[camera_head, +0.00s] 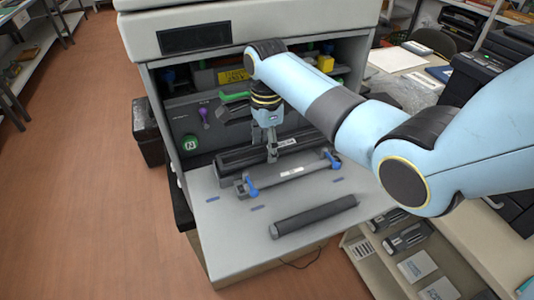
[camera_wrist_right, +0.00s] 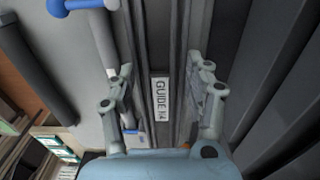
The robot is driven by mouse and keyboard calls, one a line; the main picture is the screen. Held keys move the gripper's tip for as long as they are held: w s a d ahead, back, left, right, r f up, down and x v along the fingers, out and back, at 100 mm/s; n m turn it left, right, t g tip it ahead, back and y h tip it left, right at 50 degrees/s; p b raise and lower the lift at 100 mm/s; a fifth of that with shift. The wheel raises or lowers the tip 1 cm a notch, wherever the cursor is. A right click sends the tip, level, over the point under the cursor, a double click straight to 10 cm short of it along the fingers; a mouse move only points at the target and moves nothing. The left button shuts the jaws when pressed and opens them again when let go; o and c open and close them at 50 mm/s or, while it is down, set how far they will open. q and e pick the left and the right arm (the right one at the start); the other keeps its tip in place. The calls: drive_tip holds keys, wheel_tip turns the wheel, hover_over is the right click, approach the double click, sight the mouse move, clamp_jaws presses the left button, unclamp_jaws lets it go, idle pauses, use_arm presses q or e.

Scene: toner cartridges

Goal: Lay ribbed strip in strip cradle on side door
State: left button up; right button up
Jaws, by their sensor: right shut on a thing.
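A long dark ribbed strip (camera_head: 240,162) with a white label lies across the inner edge of the side door (camera_head: 235,240), at the foot of the machine's opening. In the right wrist view the strip (camera_wrist_right: 180,60) runs between the fingers, its label reading "GUIDE" and a number. My right gripper (camera_head: 272,153) points down and is shut on it near mid-length. In front is a grey bar (camera_head: 275,180) with a blue lever at each end; I cannot tell if this is the strip cradle. Whether the strip is lifted or resting is unclear. My left gripper is out of view.
A dark grey roller (camera_head: 315,214) lies on the outer part of the door, with small blue marks nearby. The opening above holds green, purple and yellow parts (camera_head: 326,63). My right arm covers the right side. The door's front left is clear.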

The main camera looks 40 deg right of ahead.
wheel_tip(320, 180, down, 3)
drive_tip(key=shift+r, duration=0.2)
drive_tip(key=shift+f, duration=0.5)
drive_tip(key=o, duration=0.9)
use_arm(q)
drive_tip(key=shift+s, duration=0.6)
use_arm(e)
drive_tip(key=shift+r, duration=0.5)
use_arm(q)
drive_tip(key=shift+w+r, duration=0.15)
use_arm(e)
wheel_tip(320, 180, up, 12)
drive_tip(key=shift+f, duration=0.2)
